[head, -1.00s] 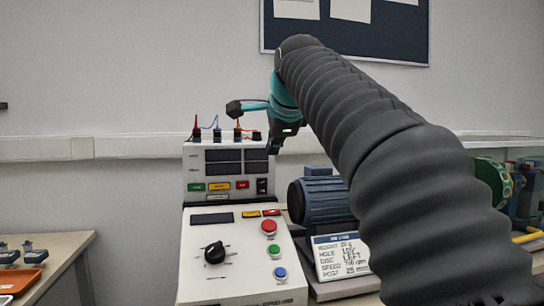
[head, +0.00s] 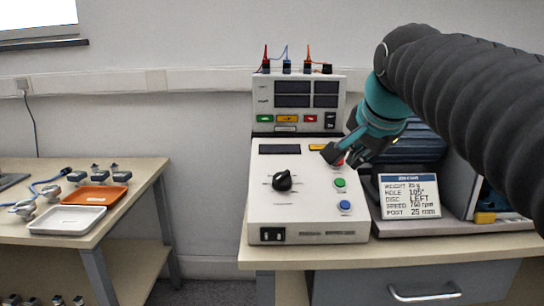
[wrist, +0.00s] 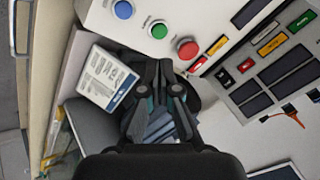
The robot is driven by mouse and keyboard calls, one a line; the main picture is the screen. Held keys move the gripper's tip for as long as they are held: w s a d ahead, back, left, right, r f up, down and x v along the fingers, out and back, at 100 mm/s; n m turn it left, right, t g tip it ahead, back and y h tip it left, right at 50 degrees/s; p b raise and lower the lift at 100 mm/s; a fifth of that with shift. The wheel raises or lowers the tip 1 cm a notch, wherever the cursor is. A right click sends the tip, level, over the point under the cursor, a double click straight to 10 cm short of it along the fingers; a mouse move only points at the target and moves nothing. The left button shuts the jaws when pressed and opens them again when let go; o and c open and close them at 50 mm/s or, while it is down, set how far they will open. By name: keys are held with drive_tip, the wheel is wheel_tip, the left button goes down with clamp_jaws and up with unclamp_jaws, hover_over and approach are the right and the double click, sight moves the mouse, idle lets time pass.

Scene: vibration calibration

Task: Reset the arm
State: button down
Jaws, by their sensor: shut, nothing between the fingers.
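My gripper (head: 345,155) is shut and empty, held in the air in front of the white control console (head: 290,205). In the head view it overlaps the console's upper right, and it hides most of the red button there. My gripper also shows in the wrist view (wrist: 163,66), with the blue motor behind its fingers. My arm reaches in from the right side of the head view.
The console has a black knob (head: 282,180), a green button (head: 340,183) and a blue button (head: 345,205). A label card (head: 409,196) stands to the right. A side table at left holds an orange tray (head: 95,196) and a white tray (head: 67,219).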

drive_tip(key=s+f+n+g, duration=0.1)
drive_tip(key=s+f+n, duration=0.4)
drive_tip(key=s+f, duration=0.4)
drive_tip(key=s+f+n+g, duration=0.1)
drive_tip(key=s+f+n, duration=0.4)
drive_tip(key=s+f, duration=0.4)
wheel_tip(320, 180, down, 8)
drive_tip(key=shift+s+r+g, duration=0.15)
drive_tip(key=shift+s+g, duration=0.05)
drive_tip(key=shift+g, duration=0.1)
